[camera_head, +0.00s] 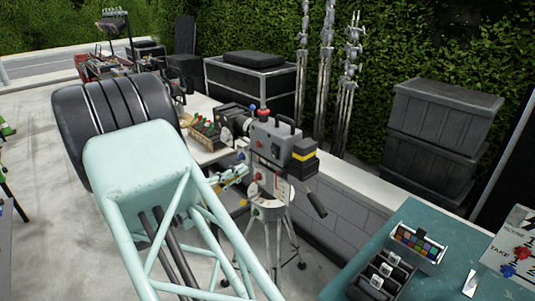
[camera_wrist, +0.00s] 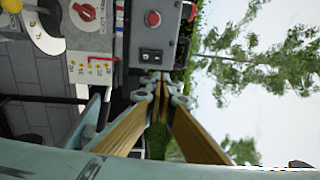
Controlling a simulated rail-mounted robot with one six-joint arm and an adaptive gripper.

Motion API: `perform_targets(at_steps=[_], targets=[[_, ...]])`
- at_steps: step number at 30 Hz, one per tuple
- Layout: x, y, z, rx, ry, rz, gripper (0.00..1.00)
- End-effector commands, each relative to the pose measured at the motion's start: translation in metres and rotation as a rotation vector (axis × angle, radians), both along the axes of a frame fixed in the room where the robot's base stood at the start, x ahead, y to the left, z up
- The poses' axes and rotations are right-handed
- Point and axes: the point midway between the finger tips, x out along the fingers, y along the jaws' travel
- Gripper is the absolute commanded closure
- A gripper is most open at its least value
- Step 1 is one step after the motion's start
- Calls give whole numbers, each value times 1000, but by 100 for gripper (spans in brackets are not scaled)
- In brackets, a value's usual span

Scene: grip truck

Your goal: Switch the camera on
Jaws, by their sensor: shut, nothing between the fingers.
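The camera (camera_head: 268,140) is a grey box on a tripod (camera_head: 270,235), with a yellow-and-black block at its right and a black handle on top. In the wrist view, its grey panel (camera_wrist: 170,38) carries a round red button (camera_wrist: 153,18) and a black rocker switch (camera_wrist: 150,57). My gripper (camera_wrist: 161,78) is shut and empty. Its fingertips are just below the rocker switch in the wrist view; I cannot tell whether they touch it. In the head view, my gripper (camera_head: 240,172) is at the camera's left side, and the switch cannot be made out.
A red knob (camera_wrist: 88,11) and a white scale plate with a red pointer (camera_wrist: 97,66) are left of the panel. A teal table (camera_head: 400,265) with trays stands at the right. Black crates (camera_head: 440,130) and light stands (camera_head: 325,80) are behind, by the hedge.

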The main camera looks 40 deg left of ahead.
Motion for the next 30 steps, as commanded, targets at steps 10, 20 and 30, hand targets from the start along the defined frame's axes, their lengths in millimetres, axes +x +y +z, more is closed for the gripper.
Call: perform_targets(at_steps=[10,20,30], targets=[[-7,7,-3,-19,-6,13,100],[-3,6,-2,-18,-6,12,100],[23,1,1,-17,-5,10,100]])
